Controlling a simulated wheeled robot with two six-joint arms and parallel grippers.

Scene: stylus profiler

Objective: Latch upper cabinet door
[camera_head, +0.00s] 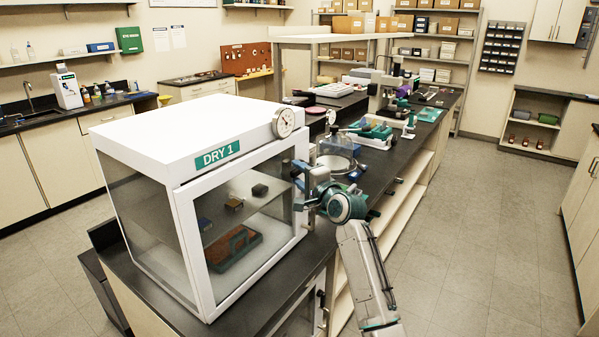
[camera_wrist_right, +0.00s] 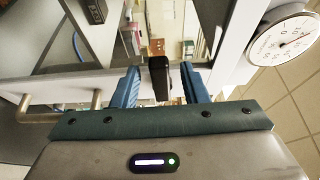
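The white upper cabinet (camera_head: 165,135) labelled DRY 1 stands on the dark bench in the head view. Its glazed door (camera_head: 190,240) faces front and looks closed or nearly so; I cannot tell whether a small gap is left. My right gripper (camera_head: 303,187) is at the door's right edge and hides the hardware there. In the right wrist view its two blue fingers (camera_wrist_right: 160,88) stand apart on either side of a black upright latch (camera_wrist_right: 160,72), with gaps visible on both sides. A metal bar handle (camera_wrist_right: 62,107) is left of the fingers. My left gripper is not in view.
A round dial gauge (camera_head: 283,122) sits at the cabinet's top right corner, close to my right gripper; it also shows in the wrist view (camera_wrist_right: 285,45). A glass bell jar (camera_head: 337,150) and other instruments stand on the bench behind. The floor (camera_head: 480,230) to the right is clear.

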